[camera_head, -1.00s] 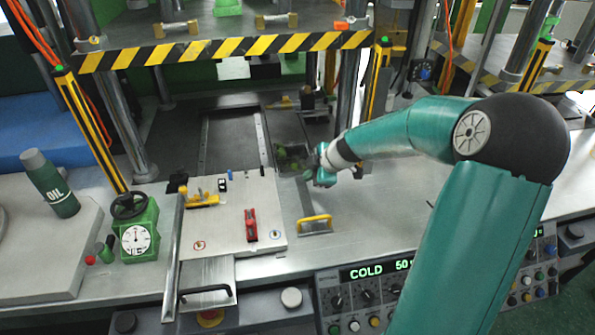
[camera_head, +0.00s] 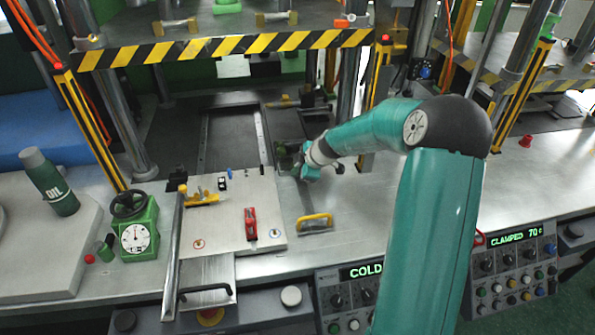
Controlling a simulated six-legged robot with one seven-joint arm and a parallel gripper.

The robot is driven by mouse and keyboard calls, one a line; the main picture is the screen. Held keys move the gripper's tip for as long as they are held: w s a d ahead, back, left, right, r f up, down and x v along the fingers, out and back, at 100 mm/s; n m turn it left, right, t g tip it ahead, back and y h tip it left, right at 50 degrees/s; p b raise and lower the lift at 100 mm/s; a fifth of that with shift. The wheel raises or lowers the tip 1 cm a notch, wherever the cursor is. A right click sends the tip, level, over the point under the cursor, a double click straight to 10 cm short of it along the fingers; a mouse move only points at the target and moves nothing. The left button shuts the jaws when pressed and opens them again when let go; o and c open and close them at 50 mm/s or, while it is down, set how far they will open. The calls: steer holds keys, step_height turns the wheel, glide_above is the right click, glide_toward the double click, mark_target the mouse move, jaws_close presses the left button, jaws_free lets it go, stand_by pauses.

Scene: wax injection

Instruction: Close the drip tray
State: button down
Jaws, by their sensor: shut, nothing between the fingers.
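A flat metal tray (camera_head: 208,270) with a black bar handle (camera_head: 207,294) sticks out at the bench's front, below the pale plate; it looks like the drip tray, pulled out. My gripper (camera_head: 294,171) is further back and to the right, beyond the plate's back right corner. It is shut and empty, with its small fingertips hard to make out. The gripper is well apart from the black handle. A yellow handle (camera_head: 315,221) on a flat metal piece lies between my gripper and the bench's front edge.
The pale plate (camera_head: 228,222) carries a red block (camera_head: 251,224) and a yellow clamp (camera_head: 201,198). A green gauge box (camera_head: 136,229) and an oil bottle (camera_head: 49,183) stand left. A striped bar (camera_head: 225,48) crosses above. Bare bench lies right of the yellow handle.

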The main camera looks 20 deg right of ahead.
steer(key=w+d, duration=0.1)
steer(key=w, duration=0.6)
steer(key=w+d, duration=0.2)
steer(key=w, duration=0.5)
steer(key=w+d, duration=0.1)
steer(key=w, duration=0.7)
steer(key=shift+d, duration=0.25)
steer(key=shift+s, duration=0.1)
